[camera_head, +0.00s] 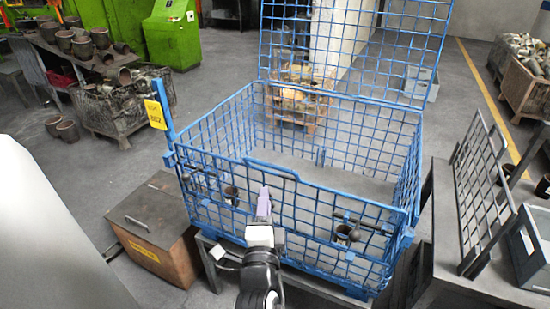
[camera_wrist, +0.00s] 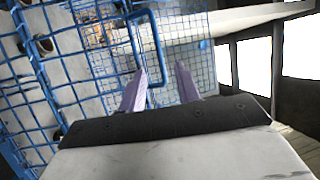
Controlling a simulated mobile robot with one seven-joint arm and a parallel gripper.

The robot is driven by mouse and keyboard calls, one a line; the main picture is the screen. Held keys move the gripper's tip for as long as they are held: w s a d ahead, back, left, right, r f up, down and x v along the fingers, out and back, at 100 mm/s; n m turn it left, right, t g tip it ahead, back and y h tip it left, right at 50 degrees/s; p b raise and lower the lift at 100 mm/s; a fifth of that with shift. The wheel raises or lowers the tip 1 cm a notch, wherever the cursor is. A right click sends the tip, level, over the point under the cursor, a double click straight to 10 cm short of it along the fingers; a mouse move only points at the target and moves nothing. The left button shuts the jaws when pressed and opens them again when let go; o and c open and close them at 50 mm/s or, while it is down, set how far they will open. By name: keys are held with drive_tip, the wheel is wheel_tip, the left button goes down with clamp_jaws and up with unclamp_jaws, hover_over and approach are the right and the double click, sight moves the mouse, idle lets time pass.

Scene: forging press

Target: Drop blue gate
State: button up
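A blue wire-mesh cage (camera_head: 230,125) stands in the middle of the head view. Its front mesh gate (camera_head: 300,215) is upright and has a bent blue handle bar (camera_head: 270,168) along its top edge. My gripper (camera_head: 264,198) is in front of the gate, just below that handle in the picture. In the wrist view, my gripper (camera_wrist: 160,80) has its two pale fingers apart, with the blue handle loop (camera_wrist: 137,42) at or just beyond the fingertips. I cannot tell whether the fingers touch it. Two dark cup-like parts (camera_head: 343,233) with knobs show at the gate's front.
A raised blue mesh panel (camera_head: 350,60) stands behind the cage. A brown box (camera_head: 158,225) is at left, and a yellow tag (camera_head: 155,114) is on a blue post. A grey rack (camera_head: 480,195) and grey bin (camera_head: 530,248) are at right.

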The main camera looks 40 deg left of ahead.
sight(267, 166)
drive_tip(key=x, duration=1.3)
drive_tip(key=shift+f, duration=0.2)
drive_tip(key=shift+w+a, duration=0.2)
drive_tip(key=shift+w, duration=0.2)
clamp_jaws()
